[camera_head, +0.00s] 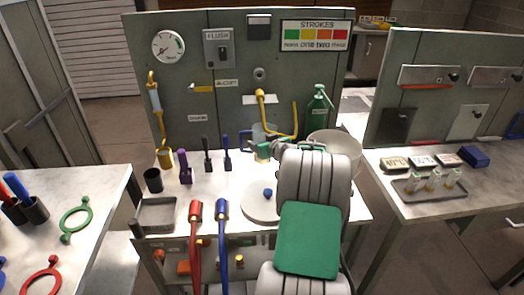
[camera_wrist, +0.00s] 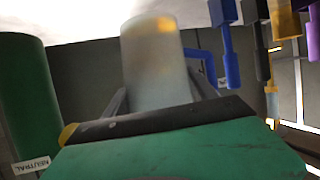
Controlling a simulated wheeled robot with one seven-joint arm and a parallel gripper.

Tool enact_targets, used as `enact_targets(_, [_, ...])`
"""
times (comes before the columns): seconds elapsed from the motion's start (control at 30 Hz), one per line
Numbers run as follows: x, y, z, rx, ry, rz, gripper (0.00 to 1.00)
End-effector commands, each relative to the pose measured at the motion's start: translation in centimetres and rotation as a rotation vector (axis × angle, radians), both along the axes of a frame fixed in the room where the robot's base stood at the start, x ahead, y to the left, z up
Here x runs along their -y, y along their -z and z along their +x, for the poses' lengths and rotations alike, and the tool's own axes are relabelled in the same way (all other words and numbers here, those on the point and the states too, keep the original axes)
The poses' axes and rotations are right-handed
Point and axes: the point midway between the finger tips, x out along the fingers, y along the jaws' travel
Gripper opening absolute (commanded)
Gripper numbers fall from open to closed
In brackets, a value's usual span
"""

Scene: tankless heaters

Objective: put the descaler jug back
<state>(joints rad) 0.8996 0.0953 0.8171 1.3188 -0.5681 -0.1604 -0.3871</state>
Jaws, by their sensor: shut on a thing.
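My gripper (camera_head: 268,150) is shut on the jug, at the far side of the workbench. My arm hides part of the bench. I cannot tell whether the jug touches the bench.
A green bottle (camera_head: 318,111) stands right of the jug; its NEUTRAL label shows in the wrist view (camera_wrist: 30,165). A white bucket (camera_head: 340,146) is behind my arm. A blue bent piece (camera_wrist: 202,62) is close beside the jug. Purple, black and blue tools (camera_head: 185,168) stand left.

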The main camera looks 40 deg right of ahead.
Motion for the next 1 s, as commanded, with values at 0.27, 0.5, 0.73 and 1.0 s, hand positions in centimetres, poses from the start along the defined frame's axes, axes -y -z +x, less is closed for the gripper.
enact_targets(0.27, [1.2, 2.6, 1.7, 0.003, 0.000, -0.002, 0.03])
enact_targets(0.5, [1.2, 5.0, 1.7, 0.006, 0.001, -0.005, 0.03])
enact_targets(0.73, [1.2, 5.4, 1.7, 0.005, 0.001, -0.005, 0.03])
enact_targets(1.0, [1.1, 5.4, 1.6, 0.002, 0.000, -0.003, 0.84])
